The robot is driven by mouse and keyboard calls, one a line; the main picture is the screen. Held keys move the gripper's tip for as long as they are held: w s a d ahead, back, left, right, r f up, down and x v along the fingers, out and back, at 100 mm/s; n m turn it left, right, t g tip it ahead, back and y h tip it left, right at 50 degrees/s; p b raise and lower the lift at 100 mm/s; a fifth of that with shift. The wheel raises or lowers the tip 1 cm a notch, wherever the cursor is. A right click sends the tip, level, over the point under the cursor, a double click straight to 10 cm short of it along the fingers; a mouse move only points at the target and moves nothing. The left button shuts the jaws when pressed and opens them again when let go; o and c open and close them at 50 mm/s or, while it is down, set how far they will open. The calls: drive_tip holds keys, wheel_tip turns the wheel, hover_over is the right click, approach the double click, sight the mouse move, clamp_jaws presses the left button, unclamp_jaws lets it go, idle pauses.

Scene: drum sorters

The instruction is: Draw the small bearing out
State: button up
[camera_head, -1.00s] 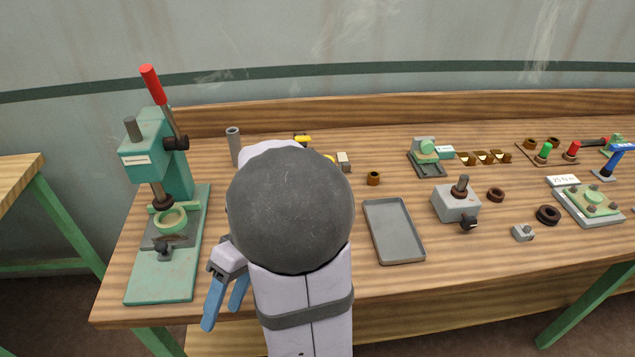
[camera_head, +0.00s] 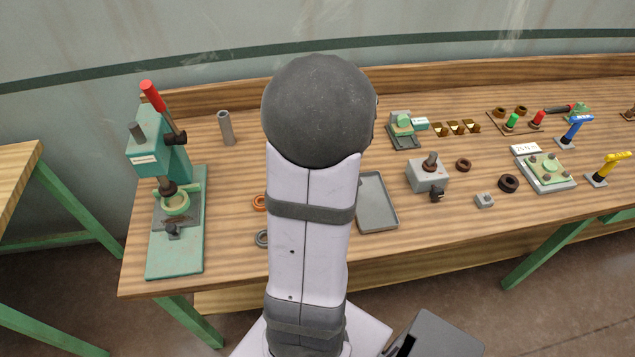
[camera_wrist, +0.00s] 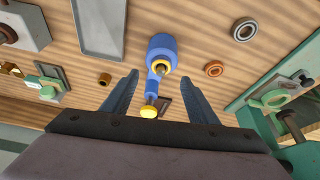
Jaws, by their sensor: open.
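My gripper (camera_wrist: 160,74) is open in the wrist view, its two blue fingers apart. A blue tool with yellow parts (camera_wrist: 160,52) shows between the fingers; I cannot tell whether they touch it. In the head view my arm hides the gripper and this tool. An orange-brown ring (camera_head: 259,203) and a grey ring (camera_head: 262,238) lie left of my arm. The wrist view also shows the orange-brown ring (camera_wrist: 214,69) and grey ring (camera_wrist: 244,30). A grey block (camera_head: 427,177) carries an upright shaft with a brown collar. I cannot tell which piece is the small bearing.
A green press (camera_head: 165,150) with a red lever stands at the left. A grey tray (camera_head: 378,218) lies right of my arm. Dark rings (camera_head: 508,183), a fixture (camera_head: 546,172) and tools stand further right. Wood between the press and my arm is mostly bare.

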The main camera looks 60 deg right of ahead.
drive_tip(key=shift+x, duration=3.45)
drive_tip(key=shift+a, duration=0.1)
drive_tip(key=c, duration=1.2)
